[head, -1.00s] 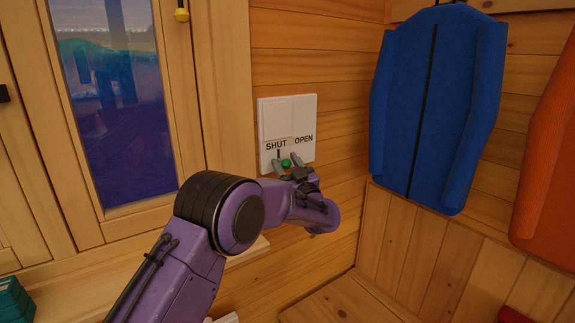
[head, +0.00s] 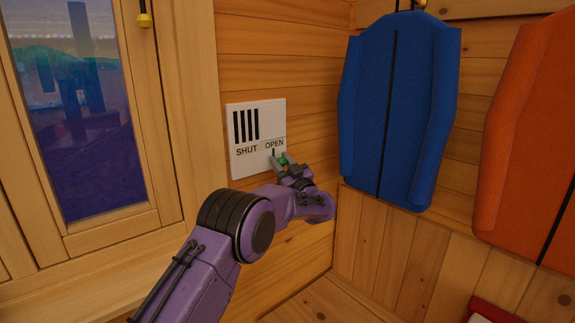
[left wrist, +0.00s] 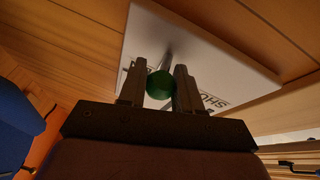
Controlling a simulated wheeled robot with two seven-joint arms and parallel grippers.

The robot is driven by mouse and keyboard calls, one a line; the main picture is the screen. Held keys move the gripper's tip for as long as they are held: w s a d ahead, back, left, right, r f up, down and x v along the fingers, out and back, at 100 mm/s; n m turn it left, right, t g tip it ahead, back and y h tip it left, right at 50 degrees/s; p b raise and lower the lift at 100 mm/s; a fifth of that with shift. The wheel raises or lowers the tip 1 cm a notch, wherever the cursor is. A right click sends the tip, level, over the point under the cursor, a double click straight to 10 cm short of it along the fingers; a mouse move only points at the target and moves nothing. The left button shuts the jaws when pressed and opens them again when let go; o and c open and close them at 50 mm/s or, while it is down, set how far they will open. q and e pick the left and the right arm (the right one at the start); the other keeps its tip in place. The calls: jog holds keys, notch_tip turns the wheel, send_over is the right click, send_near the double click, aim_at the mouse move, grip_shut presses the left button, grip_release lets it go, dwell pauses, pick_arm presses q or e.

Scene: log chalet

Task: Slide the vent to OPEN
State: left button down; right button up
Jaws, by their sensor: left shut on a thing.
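The white vent panel (head: 256,140) is on the log wall, with SHUT lettered at its lower left and OPEN at its lower right. Black slots (head: 246,125) show in its upper left part. The green knob (head: 284,160) is below the word OPEN, with a dark mark above it. My left gripper (head: 281,162) is shut on the knob. In the left wrist view the green knob (left wrist: 160,84) sits between the two fingers, in front of the panel (left wrist: 140,45). My right gripper is not in view.
A window (head: 75,110) in a wooden frame is left of the panel. A blue padded thing (head: 395,110) hangs on the wall to the right, with an orange one (head: 525,140) beyond it. A red object (head: 490,312) is at the lower right.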

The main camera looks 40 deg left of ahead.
pick_arm(q)
jog(key=c, duration=0.8)
grip_release()
jog(key=shift+b+v, duration=1.4)
jog(key=shift+v, duration=3.8)
jog(key=shift+f, duration=0.1)
